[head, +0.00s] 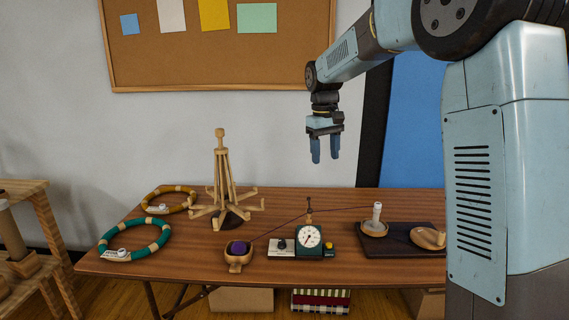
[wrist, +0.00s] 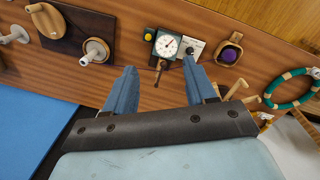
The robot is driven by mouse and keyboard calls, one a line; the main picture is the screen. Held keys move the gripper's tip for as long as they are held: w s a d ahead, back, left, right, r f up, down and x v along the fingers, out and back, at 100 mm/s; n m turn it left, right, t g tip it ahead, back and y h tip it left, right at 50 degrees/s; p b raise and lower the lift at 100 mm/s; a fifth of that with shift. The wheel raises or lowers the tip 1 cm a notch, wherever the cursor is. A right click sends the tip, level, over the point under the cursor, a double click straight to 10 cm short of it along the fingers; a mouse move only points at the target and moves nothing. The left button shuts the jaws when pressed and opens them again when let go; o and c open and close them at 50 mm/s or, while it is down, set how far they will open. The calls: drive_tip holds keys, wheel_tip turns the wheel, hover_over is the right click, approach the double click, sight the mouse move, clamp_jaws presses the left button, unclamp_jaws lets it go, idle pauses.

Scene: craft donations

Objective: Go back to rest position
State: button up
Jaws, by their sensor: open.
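My gripper (head: 324,150) hangs in the air above the back right part of the wooden table (head: 170,268), fingers pointing down. Its two blue fingers are apart with nothing between them. In the wrist view my gripper (wrist: 155,92) also shows empty, with the tabletop below and beyond the fingertips. My arm reaches in from the right of the head view. Part of the table's right side is hidden behind my arm's column.
The table holds a wooden yarn swift (head: 222,190), a teal ring (head: 134,240), a yellow ring (head: 169,200), a bowl with a purple ball (head: 238,248), a dial gauge (head: 308,238) and a dark board (head: 405,243) with wooden parts. A thread runs above the table. A corkboard (head: 290,70) hangs behind.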

drive_tip(key=s+d+r+m+t, duration=0.1)
drive_tip(key=s+d+r, duration=0.35)
drive_tip(key=s, duration=0.45)
drive_tip(key=s+d+f+m+t, duration=0.2)
drive_tip(key=s+d, duration=0.1)
drive_tip(key=s, duration=0.9)
drive_tip(key=s+d+f+m+t, duration=0.1)
drive_tip(key=s+d+f+t, duration=0.1)
drive_tip(key=s, duration=1.1)
drive_tip(key=shift+d+f+m+y, duration=0.4)
drive_tip(key=shift+d+f, duration=0.2)
drive_tip(key=shift+d, duration=0.65)
